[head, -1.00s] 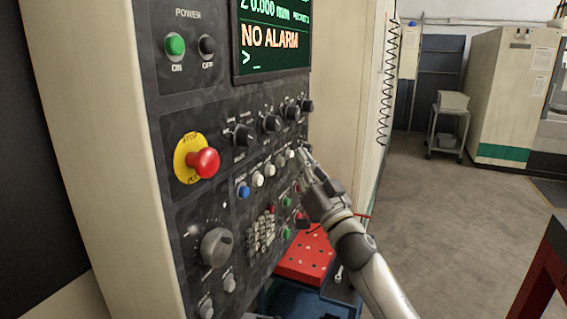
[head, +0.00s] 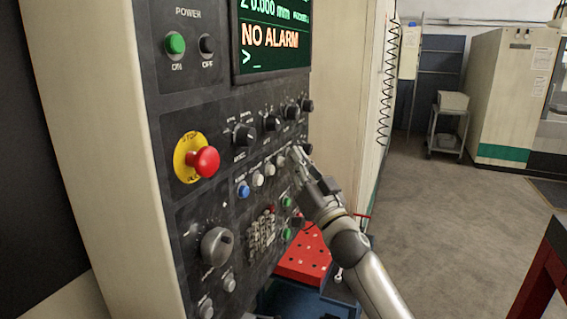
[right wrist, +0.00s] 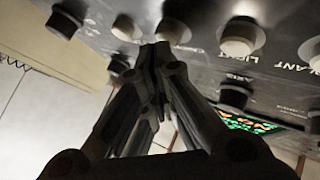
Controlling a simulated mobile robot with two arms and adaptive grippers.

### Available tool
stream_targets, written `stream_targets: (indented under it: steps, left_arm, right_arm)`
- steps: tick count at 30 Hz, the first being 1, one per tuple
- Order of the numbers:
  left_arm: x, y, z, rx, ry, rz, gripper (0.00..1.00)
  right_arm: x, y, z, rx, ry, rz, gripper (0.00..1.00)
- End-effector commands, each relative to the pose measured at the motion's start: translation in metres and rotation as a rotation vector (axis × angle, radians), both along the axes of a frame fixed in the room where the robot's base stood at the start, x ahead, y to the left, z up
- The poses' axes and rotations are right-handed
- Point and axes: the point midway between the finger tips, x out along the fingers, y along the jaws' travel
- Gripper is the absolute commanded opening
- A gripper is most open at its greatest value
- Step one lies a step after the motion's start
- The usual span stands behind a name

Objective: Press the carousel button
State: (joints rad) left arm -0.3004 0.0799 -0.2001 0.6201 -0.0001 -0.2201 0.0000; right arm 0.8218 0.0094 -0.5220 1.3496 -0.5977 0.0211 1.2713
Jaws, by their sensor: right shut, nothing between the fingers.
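The control panel (head: 222,125) carries a slanting row of push buttons: a blue button (head: 243,190), then white buttons (head: 269,169) rising to the right. Their labels are too small to read in the head view, so I cannot tell which is the carousel button. My right gripper (head: 296,152) is shut and empty, its tips at the upper right end of this row, partly hiding the last button. In the right wrist view the closed fingertips (right wrist: 156,46) overlap the area between two pale buttons, close to the right one (right wrist: 173,32). Contact cannot be told. My left gripper is out of view.
Dark knobs (head: 271,122) stick out just above the button row. A red emergency stop (head: 203,162) and a large dial (head: 216,246) stand out at the left. A red perforated tray (head: 304,262) lies below the panel. Open floor (head: 440,210) is at the right.

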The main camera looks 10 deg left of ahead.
Motion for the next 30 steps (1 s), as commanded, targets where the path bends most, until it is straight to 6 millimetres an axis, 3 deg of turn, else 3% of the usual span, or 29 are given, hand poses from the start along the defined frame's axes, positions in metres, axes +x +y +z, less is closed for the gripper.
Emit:
stream_targets:
  steps: [22,30]
  left_arm:
    - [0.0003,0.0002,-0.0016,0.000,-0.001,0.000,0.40]
    - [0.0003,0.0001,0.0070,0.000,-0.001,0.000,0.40]
  right_arm:
    - [0.0017,0.0057,0.0001,0.000,0.000,0.000,0.00]
    - [-0.0009,-0.0032,0.0011,0.000,0.001,-0.001,0.00]
